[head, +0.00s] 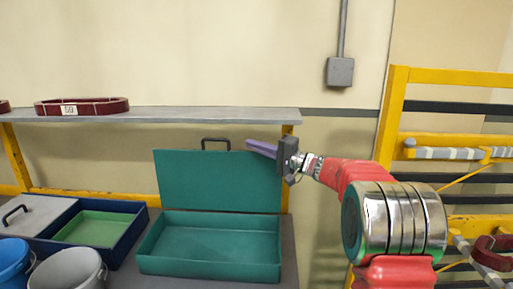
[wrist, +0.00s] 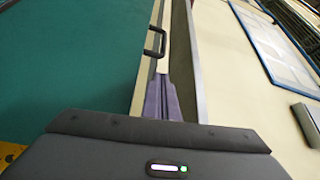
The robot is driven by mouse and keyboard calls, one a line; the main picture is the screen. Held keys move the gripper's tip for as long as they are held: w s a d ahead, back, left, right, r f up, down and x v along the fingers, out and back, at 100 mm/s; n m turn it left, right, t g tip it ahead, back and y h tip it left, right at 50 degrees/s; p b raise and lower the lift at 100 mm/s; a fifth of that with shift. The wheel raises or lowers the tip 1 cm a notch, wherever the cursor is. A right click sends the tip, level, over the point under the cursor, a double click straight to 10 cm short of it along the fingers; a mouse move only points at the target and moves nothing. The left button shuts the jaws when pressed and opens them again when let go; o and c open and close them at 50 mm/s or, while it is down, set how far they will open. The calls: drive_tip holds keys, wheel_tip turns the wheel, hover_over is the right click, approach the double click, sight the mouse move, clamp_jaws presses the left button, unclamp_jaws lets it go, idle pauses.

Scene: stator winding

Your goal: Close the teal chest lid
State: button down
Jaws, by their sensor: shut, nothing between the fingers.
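The teal chest (head: 210,273) stands on the bench with its box open and empty. Its teal lid (head: 218,185) stands upright at the back of the box, with a dark handle (head: 216,140) on its top edge. In the wrist view a teal surface (wrist: 65,60) fills the left, and the handle (wrist: 155,42) is ahead of the fingertips. My gripper (head: 250,144) is shut and empty, its purple fingers pointing left just above the lid's top right corner. The fingers also show in the wrist view (wrist: 161,78). I cannot tell whether they touch the lid.
A grey shelf (head: 200,115) with a dark red ring (head: 82,107) runs behind the lid. A navy chest (head: 118,248) with a green inside stands to the left, near a blue bucket (head: 13,265) and a grey bucket (head: 68,270). A yellow rack (head: 450,76) stands at right.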

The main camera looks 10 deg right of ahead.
drive_tip(key=x, duration=0.7)
drive_tip(key=shift+w, duration=0.1)
idle(0.4)
drive_tip(key=shift+s, duration=0.25)
